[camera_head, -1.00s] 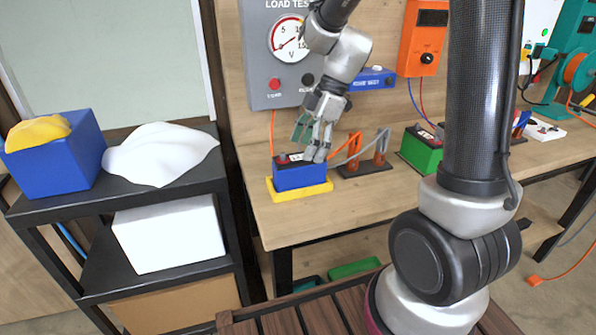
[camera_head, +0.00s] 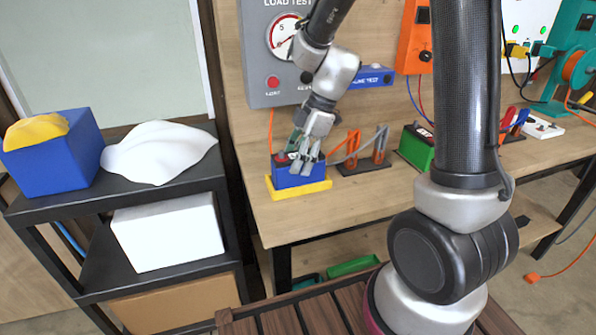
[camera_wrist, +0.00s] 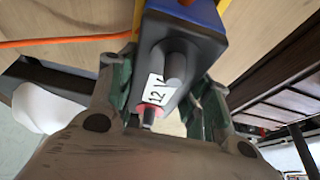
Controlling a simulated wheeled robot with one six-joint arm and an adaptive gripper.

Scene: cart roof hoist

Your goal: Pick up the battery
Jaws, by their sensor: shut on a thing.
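The battery (camera_head: 290,179) is a blue block with a black top. It sits upright on a yellow tray (camera_head: 318,188) at the left end of the wooden bench. My gripper (camera_head: 303,163) reaches down from above onto the battery's top, with its fingers around it. In the wrist view, the battery (camera_wrist: 186,45) shows a white "12 V" label, a red-ringed terminal and a dark terminal. The green-padded fingers of my gripper (camera_wrist: 165,95) stand on both sides of its black top. The exact contact of the pads is partly hidden.
Orange and grey clamps (camera_head: 368,158) stand on a dark base just right of the battery. A green battery (camera_head: 417,148) is farther right. The load tester (camera_head: 268,70) is on the wall behind. A black shelf (camera_head: 205,180) stands left of the bench.

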